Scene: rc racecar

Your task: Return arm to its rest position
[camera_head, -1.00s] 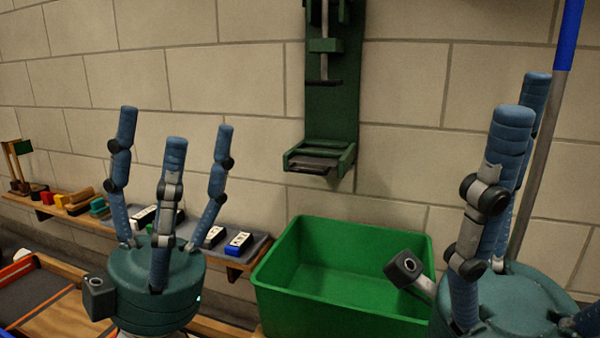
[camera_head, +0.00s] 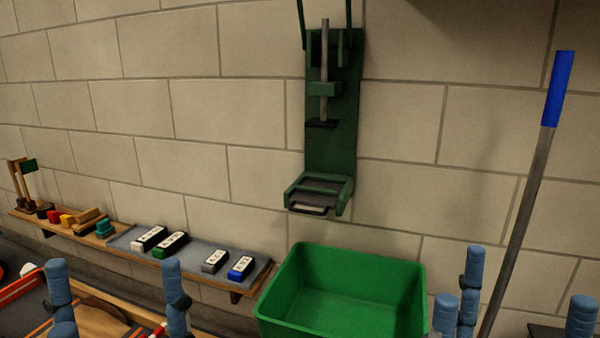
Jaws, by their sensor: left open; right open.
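My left gripper (camera_head: 113,285) shows at the bottom left as blue segmented fingers spread apart, open with nothing between them. Its palm and arm are below the picture edge. My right gripper (camera_head: 512,295) shows at the bottom right, also with blue fingers spread apart and empty. Its palm and arm are out of view too. The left fingers are in front of the wall shelf and a wooden-edged board. The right fingers are to the right of the green bin (camera_head: 340,310).
A wall shelf (camera_head: 90,238) holds coloured blocks and a grey tray (camera_head: 262,272) with several labelled blocks. A green press-like fixture (camera_head: 345,130) hangs on the brick wall above the bin. A blue-topped grey pole (camera_head: 530,190) leans at the right. The board (camera_head: 95,318) lies at lower left.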

